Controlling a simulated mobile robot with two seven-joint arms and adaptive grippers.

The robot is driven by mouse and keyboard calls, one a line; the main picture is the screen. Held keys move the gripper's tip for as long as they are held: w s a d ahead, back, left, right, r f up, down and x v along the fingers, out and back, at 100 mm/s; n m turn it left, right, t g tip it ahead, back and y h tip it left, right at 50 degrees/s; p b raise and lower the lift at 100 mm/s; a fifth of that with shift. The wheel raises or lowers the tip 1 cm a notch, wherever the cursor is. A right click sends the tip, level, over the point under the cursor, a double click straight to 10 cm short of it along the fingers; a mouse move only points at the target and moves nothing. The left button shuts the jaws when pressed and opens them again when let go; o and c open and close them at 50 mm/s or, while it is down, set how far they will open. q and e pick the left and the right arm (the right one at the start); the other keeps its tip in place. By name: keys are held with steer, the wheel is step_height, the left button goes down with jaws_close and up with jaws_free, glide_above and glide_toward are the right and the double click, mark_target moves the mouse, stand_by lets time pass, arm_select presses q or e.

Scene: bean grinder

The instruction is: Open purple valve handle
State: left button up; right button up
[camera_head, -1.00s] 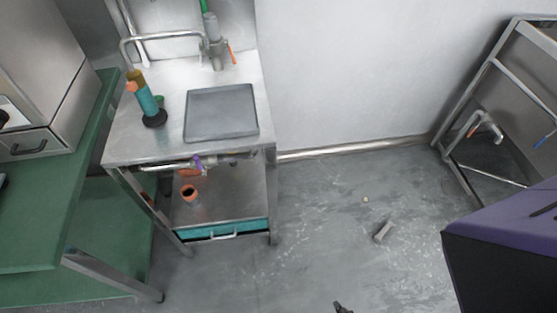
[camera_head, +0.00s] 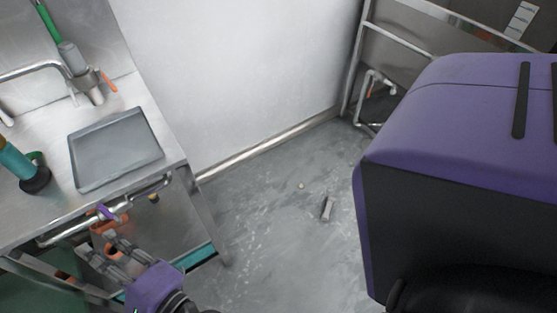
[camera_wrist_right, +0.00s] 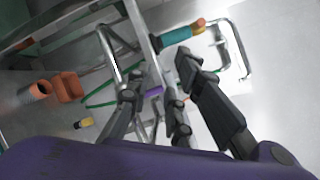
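The purple valve handle (camera_head: 106,212) is small and sits on a metal pipe under the front edge of the steel sink table. In the right wrist view it shows as a purple bit (camera_wrist_right: 153,91) between my fingers, partly hidden by them. My right gripper (camera_head: 98,245) is just below and in front of the handle in the head view. Its fingers (camera_wrist_right: 160,82) are spread apart with nothing held between them. I cannot tell whether a finger touches the handle. My left gripper is not in view.
The steel table (camera_head: 42,200) carries a grey tray (camera_head: 115,150) and a teal cylinder on a black base (camera_head: 35,180). An orange pot (camera_head: 112,250) stands on the lower shelf, close to my right fingers. The floor (camera_head: 275,230) right of the table is mostly clear.

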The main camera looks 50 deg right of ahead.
mark_target(105, 212)
steer(key=w+d+m+h, duration=0.1)
steer(key=w+m, duration=0.2)
steer(key=m, duration=0.2)
steer(key=w+d+f+m+h, duration=0.1)
steer(key=w+m+h, duration=0.1)
steer(key=m, duration=0.2)
steer(key=w+d+f+m+h+p, duration=0.1)
steer(key=w+d+m, duration=0.1)
steer(key=m, duration=0.3)
steer(key=shift+w+d+f+m+g+h, duration=0.1)
steer(key=shift+w+m+g+h, duration=0.1)
steer(key=shift+w, duration=0.25)
steer(key=shift+w+f+m+g+h, duration=0.1)
steer(key=shift+w+g+h, duration=0.1)
steer(key=shift+w, duration=0.2)
jaws_close()
